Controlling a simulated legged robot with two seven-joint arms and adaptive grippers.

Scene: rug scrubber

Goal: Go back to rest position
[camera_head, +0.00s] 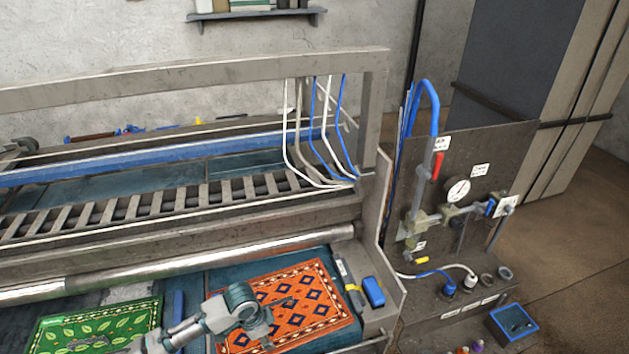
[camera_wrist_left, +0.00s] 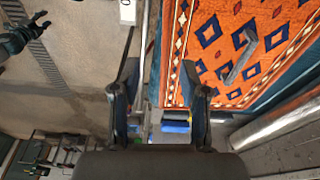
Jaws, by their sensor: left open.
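My left gripper (camera_head: 268,336) reaches in from the lower left over the orange patterned rug (camera_head: 310,285). In the left wrist view its two dark fingers (camera_wrist_left: 160,85) stand wide apart with nothing between them. The orange rug also shows there (camera_wrist_left: 285,50), right of the fingers, with a grey bar-shaped piece (camera_wrist_left: 242,55) on it. The head view does not show my right gripper.
A green leaf-patterned rug (camera_head: 95,325) lies to the left. A metal roller (camera_head: 190,263) crosses behind the rugs. A blue block (camera_head: 374,292) sits on the right-hand ledge. A panel with a gauge (camera_head: 458,190) and hoses stands right. Brown floor (camera_head: 580,260) is open at far right.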

